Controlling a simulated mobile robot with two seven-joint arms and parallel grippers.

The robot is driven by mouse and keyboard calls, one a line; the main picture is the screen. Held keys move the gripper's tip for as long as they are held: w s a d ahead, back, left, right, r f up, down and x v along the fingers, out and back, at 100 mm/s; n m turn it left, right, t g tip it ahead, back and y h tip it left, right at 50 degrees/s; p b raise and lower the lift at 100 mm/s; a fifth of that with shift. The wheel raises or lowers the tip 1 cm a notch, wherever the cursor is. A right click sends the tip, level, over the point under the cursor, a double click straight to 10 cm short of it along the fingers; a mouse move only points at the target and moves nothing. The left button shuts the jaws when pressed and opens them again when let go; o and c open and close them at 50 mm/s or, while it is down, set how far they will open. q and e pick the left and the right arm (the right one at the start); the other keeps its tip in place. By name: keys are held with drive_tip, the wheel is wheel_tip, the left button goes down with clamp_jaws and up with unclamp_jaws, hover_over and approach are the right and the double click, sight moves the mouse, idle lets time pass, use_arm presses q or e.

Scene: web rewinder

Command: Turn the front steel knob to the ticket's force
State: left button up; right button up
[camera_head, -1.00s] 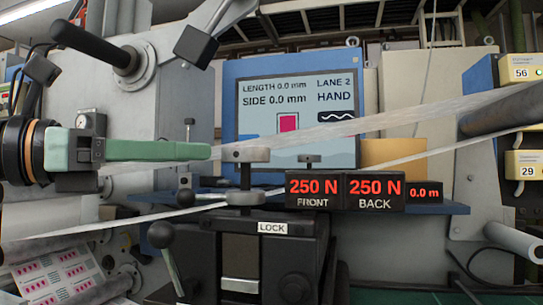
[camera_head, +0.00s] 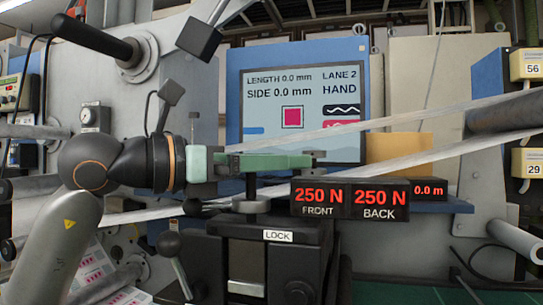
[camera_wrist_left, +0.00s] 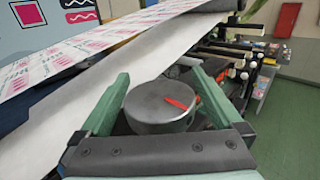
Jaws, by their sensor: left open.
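The front steel knob shows in the left wrist view (camera_wrist_left: 158,110) as a round grey cap with a red pointer mark. In the head view its stem (camera_head: 251,187) shows, and its cap is hidden by my left gripper (camera_head: 292,160). In the left wrist view the green fingers of my left gripper (camera_wrist_left: 161,76) stand open on either side of the knob. I cannot tell whether they touch it. The FRONT readout (camera_head: 318,195) shows 250 N, and the BACK readout (camera_head: 380,198) shows 250 N. I see no ticket. My right gripper is out of view.
A screen (camera_head: 290,100) behind reads LANE 2, HAND, LENGTH 0.0 mm. A pale web (camera_head: 400,115) runs across behind the gripper. A lever with a black ball (camera_head: 169,244) stands left of the LOCK label (camera_head: 278,236). A small readout (camera_head: 429,190) shows 0.0 m.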

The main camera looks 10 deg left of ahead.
use_arm(q)
drive_tip(key=c, duration=1.2)
drive_tip(key=shift+c, duration=0.2)
